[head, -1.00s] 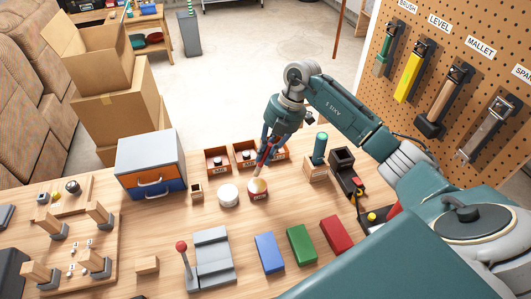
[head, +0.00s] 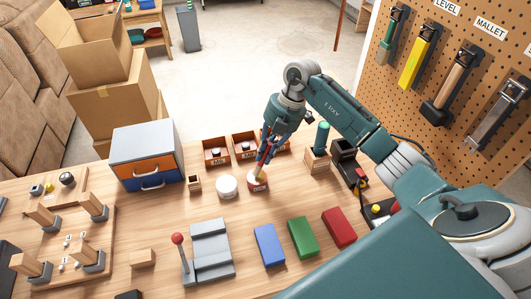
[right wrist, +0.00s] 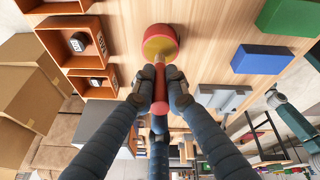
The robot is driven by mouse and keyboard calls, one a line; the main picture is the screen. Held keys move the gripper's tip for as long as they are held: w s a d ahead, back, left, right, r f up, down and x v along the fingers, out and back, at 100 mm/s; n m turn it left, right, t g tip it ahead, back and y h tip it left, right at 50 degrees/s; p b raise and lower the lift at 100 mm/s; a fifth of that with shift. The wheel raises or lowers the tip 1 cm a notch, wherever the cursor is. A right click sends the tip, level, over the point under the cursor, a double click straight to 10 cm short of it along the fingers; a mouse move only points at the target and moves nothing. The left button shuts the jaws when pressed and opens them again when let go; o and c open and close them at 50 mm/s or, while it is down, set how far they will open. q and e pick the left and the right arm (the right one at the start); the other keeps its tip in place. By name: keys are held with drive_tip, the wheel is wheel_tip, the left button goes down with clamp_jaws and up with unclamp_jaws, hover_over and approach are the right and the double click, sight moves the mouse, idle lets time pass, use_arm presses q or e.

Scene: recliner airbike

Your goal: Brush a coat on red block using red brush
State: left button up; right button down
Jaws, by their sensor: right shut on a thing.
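My right gripper (head: 266,152) is shut on the red brush (head: 262,160), which points down at a small round pot with a red side (head: 258,187). The right wrist view shows the red brush handle (right wrist: 160,90) between the fingertips (right wrist: 160,95) and the pot (right wrist: 172,35) beyond it. The bristle end overlaps the pot's opening; I cannot tell how deep it is. The red block (head: 339,228) lies on the table to the right, beside the green block (head: 303,237) and blue block (head: 269,246). My left gripper is not in view.
A white round container (head: 227,187) stands close left of the pot. Orange bins (head: 215,153) and a wooden holder (head: 317,163) are behind. A grey fixture with a red-knobbed lever (head: 210,252) stands in front. The table between pot and blocks is clear.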

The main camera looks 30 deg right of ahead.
drive_tip(key=shift+f+b, duration=0.3)
drive_tip(key=shift+f, duration=0.3)
idle(0.6)
idle(1.2)
wheel_tip(320, 180, up, 7)
drive_tip(key=p, duration=0.6)
drive_tip(key=shift+p, duration=0.3)
idle(0.6)
